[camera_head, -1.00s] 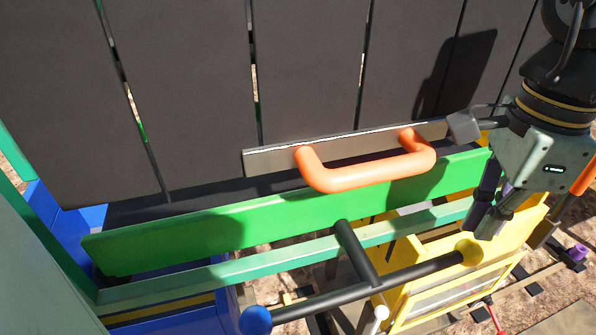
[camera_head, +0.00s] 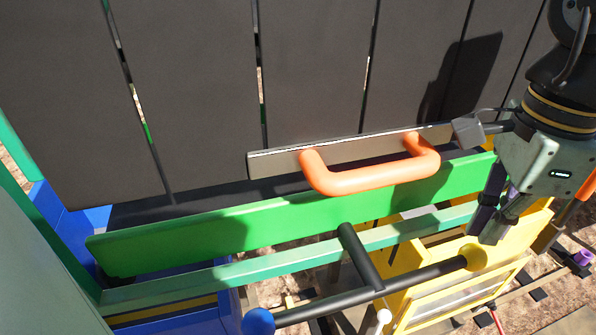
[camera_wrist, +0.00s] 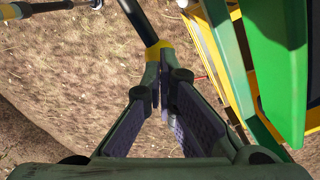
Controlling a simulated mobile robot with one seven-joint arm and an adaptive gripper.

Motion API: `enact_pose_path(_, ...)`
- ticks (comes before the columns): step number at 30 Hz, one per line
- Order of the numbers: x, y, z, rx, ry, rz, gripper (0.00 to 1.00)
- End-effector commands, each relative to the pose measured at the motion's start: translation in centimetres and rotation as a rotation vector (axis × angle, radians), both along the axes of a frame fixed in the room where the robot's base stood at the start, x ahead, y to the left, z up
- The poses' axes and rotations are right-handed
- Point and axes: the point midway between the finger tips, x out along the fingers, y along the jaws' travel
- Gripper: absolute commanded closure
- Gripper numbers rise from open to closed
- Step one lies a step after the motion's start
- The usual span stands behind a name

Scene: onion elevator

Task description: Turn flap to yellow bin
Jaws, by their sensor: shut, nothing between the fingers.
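A black T-shaped lever (camera_head: 345,301) stands in front of the green flap board (camera_head: 290,226). Its left end carries a blue knob (camera_head: 258,321), its right end a yellow knob (camera_head: 477,257). The yellow bin (camera_head: 420,303) is under the right end and the blue bin (camera_head: 180,324) at the lower left. My gripper (camera_head: 490,232) is shut and empty, pointing down close by the yellow knob. In the wrist view the lever's yellow end (camera_wrist: 158,50) shows just beyond my fingertips (camera_wrist: 165,85); contact is not clear.
An orange handle (camera_head: 370,178) on a grey bar sits above the green board. Dark upright panels (camera_head: 310,70) fill the back. A green rail (camera_head: 290,255) runs between the board and lever.

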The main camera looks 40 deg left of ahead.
Motion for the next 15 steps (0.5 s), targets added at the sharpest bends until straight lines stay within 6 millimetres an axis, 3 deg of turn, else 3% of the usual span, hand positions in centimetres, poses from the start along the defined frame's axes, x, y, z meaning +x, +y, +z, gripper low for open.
enact_pose_path(15, 0.0, 0.0, -2.5, 0.001, 0.000, 0.001, 1.00)
